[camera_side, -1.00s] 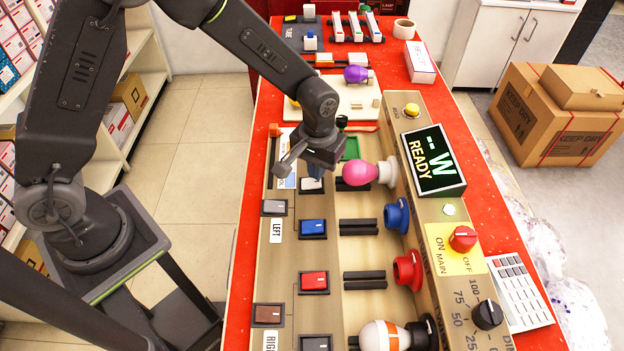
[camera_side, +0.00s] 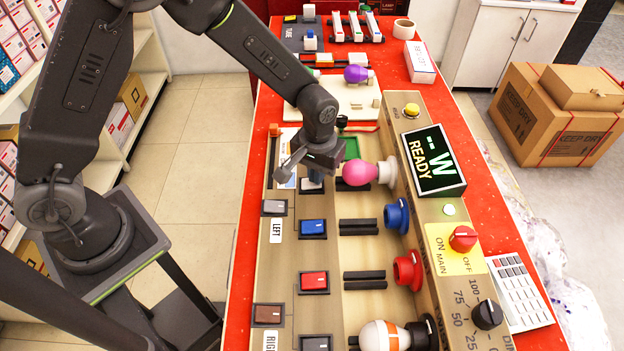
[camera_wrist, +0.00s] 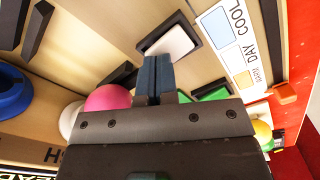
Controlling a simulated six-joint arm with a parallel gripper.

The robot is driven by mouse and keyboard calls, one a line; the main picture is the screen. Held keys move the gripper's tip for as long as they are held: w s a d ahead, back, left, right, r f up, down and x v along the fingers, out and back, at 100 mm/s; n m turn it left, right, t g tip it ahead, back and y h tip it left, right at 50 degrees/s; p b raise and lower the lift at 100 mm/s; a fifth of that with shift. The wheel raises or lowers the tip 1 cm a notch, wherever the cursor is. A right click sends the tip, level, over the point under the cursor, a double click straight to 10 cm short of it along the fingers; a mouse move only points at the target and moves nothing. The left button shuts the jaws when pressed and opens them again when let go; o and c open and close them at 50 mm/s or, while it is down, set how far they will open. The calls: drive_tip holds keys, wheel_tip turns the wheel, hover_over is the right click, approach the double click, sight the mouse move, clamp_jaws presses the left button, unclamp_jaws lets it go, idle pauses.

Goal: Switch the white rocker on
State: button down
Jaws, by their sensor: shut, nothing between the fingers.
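The white rocker (camera_side: 309,187) sits in its dark frame on the beige panel, at the far end of the row in the side view, partly hidden by my gripper. In the wrist view the white rocker (camera_wrist: 172,42) shows more fully, just beyond the fingertips. My gripper (camera_side: 316,178) is shut and empty, pointing down over the rocker. Its blue-grey fingertips (camera_wrist: 157,60) overlap the rocker's lower edge in the wrist view. I cannot tell whether they touch it, or which way the rocker is tilted.
A pink bulb (camera_side: 360,173) stands close to the right of my gripper. Blue (camera_side: 312,228) and red (camera_side: 314,281) rockers lie nearer along the panel. The display (camera_side: 433,160) reads READY and "-- W". A red main knob (camera_side: 463,239) sits at right.

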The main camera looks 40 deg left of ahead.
drive_tip(key=shift+f, duration=0.4)
drive_tip(key=shift+r, duration=3.55)
drive_tip(key=shift+r, duration=0.15)
wheel_tip(320, 180, up, 6)
drive_tip(key=t, duration=0.1)
hover_over(303, 182)
drive_tip(key=s+a+r+m+t, duration=0.1)
drive_tip(key=s+a+r+t, duration=0.1)
drive_tip(key=s+a+r, duration=0.35)
drive_tip(key=s+a+r+m+t, duration=0.2)
drive_tip(key=s+r, duration=0.4)
drive_tip(key=s, duration=0.6)
drive_tip(key=shift+a+r+t, duration=0.2)
drive_tip(key=shift+a+t, duration=0.05)
drive_tip(key=shift+t, duration=0.05)
